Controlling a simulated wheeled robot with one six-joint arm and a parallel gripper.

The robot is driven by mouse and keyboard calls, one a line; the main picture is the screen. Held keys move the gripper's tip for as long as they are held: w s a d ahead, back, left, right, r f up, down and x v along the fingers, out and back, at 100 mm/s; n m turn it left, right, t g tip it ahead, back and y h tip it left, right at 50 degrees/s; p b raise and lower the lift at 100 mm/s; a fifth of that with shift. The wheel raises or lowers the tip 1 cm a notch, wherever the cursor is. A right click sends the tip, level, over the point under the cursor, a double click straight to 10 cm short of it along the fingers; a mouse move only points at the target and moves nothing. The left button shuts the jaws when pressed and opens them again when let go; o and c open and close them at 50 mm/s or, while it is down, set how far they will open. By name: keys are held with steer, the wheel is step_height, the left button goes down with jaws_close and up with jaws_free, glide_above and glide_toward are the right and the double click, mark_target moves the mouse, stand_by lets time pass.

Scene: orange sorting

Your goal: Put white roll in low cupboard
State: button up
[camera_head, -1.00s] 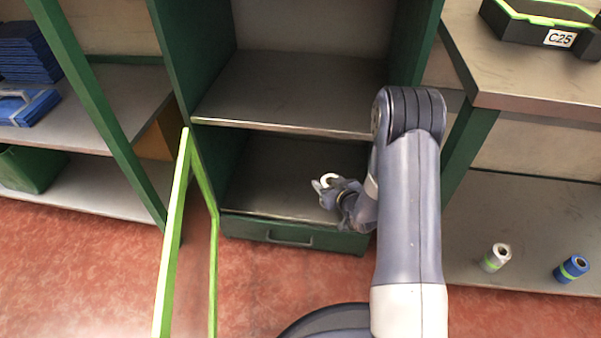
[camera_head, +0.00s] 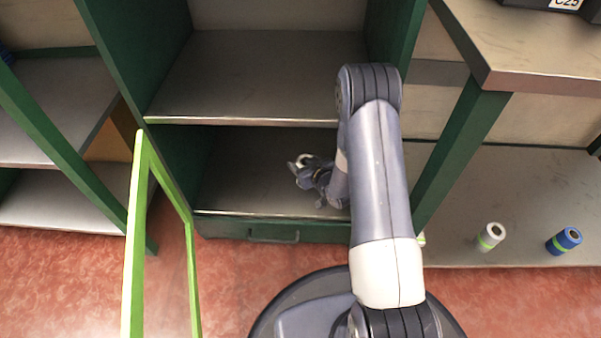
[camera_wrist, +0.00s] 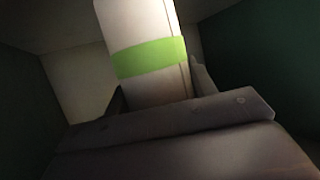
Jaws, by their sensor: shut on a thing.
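My gripper (camera_head: 303,168) is shut on a white roll (camera_wrist: 148,52) with a green band, which shows large in the wrist view. In the head view only a small pale end of the held roll (camera_head: 303,160) shows at the fingertips. The gripper and roll are inside the lower compartment of the green cupboard (camera_head: 205,160), above its grey floor (camera_head: 235,195) and below the middle shelf. Whether the roll touches the floor cannot be told. My arm hides the right part of this compartment.
A light-green-framed door (camera_head: 138,230) stands open at the cupboard's left. A drawer with a handle (camera_head: 273,236) lies below the compartment. Another white roll (camera_head: 489,237) and a blue roll (camera_head: 564,241) stand on the low shelf at the right. The middle shelf (camera_head: 260,80) is bare.

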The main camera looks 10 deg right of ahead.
steer(key=shift+f+b, duration=0.75)
steer(key=shift+f, duration=1.15)
steer(key=shift+f, duration=0.15)
steer(key=o, duration=1)
steer(key=shift+s+d+r, duration=0.1)
steer(key=shift+s+r, duration=0.15)
steer(key=shift+r, duration=0.05)
steer(key=p+v, duration=0.1)
steer(key=v, duration=1)
steer(key=shift+s, duration=0.2)
steer(key=shift+d, duration=0.1)
